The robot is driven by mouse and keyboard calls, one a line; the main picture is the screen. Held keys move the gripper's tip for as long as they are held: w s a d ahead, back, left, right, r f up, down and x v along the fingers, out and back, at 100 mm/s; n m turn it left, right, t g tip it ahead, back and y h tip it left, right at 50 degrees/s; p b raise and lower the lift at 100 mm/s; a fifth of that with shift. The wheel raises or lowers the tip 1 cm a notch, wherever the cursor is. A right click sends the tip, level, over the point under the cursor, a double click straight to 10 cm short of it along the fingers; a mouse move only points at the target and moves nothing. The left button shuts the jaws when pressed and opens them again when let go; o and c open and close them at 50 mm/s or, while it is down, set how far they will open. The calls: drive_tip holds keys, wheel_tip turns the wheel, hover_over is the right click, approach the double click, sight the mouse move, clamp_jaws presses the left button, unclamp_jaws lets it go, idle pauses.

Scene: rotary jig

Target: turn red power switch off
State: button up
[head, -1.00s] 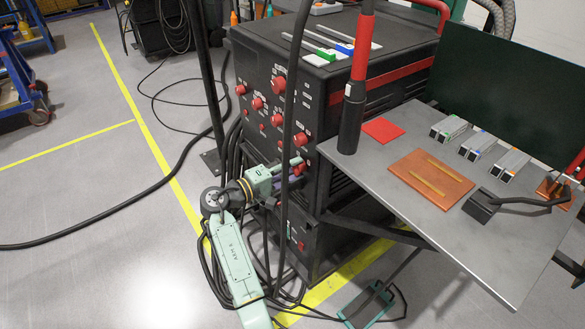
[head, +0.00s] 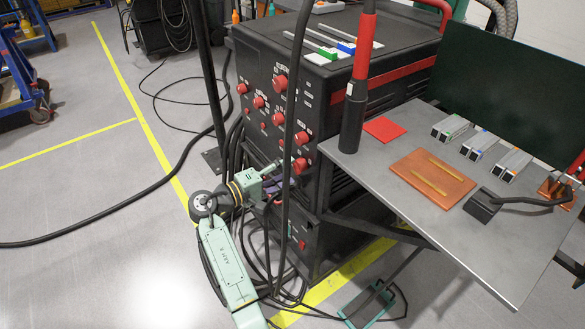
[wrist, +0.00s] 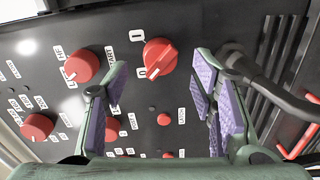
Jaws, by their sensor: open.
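The red power switch (wrist: 160,57) is a rotary knob on the black front panel, with "0" and "I" labels beside it in the wrist view. In the head view the knob (head: 300,166) sits low on the panel, at the right. My gripper (wrist: 162,78) is open in the wrist view, its two purple-padded fingers apart on either side of the knob, with nothing held. In the head view my gripper (head: 283,172) points at the panel from the left, just beside the knob; contact cannot be told.
Another red knob (wrist: 82,66) is close to the left finger, and a black cable (wrist: 265,85) passes by the right finger. The grey worktable (head: 370,165) juts out right of the panel. Open floor lies left.

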drive_tip(key=v, duration=0.8)
drive_tip(key=shift+s+a, duration=0.25)
drive_tip(key=shift+a, duration=0.05)
